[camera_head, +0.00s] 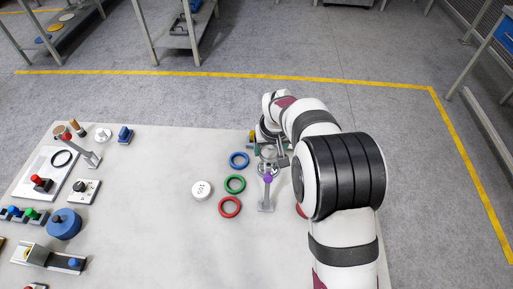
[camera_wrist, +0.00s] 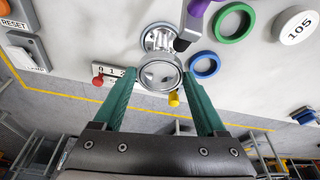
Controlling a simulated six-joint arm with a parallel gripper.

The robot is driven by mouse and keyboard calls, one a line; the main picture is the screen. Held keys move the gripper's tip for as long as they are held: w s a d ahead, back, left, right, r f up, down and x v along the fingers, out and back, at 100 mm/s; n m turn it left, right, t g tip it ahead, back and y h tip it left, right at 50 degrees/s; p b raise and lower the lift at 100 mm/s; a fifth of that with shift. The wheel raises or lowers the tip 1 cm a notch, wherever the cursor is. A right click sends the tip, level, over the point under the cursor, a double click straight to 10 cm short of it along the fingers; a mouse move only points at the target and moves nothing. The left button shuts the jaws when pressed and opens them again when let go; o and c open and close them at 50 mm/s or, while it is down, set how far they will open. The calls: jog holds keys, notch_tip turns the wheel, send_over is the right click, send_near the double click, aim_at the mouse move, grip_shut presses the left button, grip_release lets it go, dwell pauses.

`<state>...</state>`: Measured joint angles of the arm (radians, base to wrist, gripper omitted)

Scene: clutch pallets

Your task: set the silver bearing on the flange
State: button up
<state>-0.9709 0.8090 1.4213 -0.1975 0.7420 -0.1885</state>
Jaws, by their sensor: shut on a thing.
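The silver bearing (camera_wrist: 160,72) is a shiny round ring between the green fingertips of my gripper (camera_wrist: 161,78), which is shut on it. Behind it in the wrist view is the silver flange (camera_wrist: 156,36), a round metal piece on the table, partly covered by the bearing. The bearing looks nearer the camera than the flange and offset from its middle; I cannot tell whether they touch. In the head view my gripper (camera_head: 271,149) is at the table's far side, over the flange (camera_head: 266,168), and the bearing is hard to make out there.
A purple-tipped lever (camera_head: 267,179) stands close beside the flange. Blue (camera_head: 239,160), green (camera_head: 235,184) and red (camera_head: 229,207) rings and a white disc marked 105 (camera_head: 202,190) lie to the left. A red knob (camera_wrist: 98,81) and yellow knob (camera_wrist: 174,99) are near the fingers.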

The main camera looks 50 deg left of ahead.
aim_at(269, 160)
jog(key=shift+f, duration=2.75)
jog(key=shift+f, duration=0.5)
jog(key=o, duration=1.2)
jog(key=shift+f, duration=0.1)
jog(key=shift+v, duration=5.55)
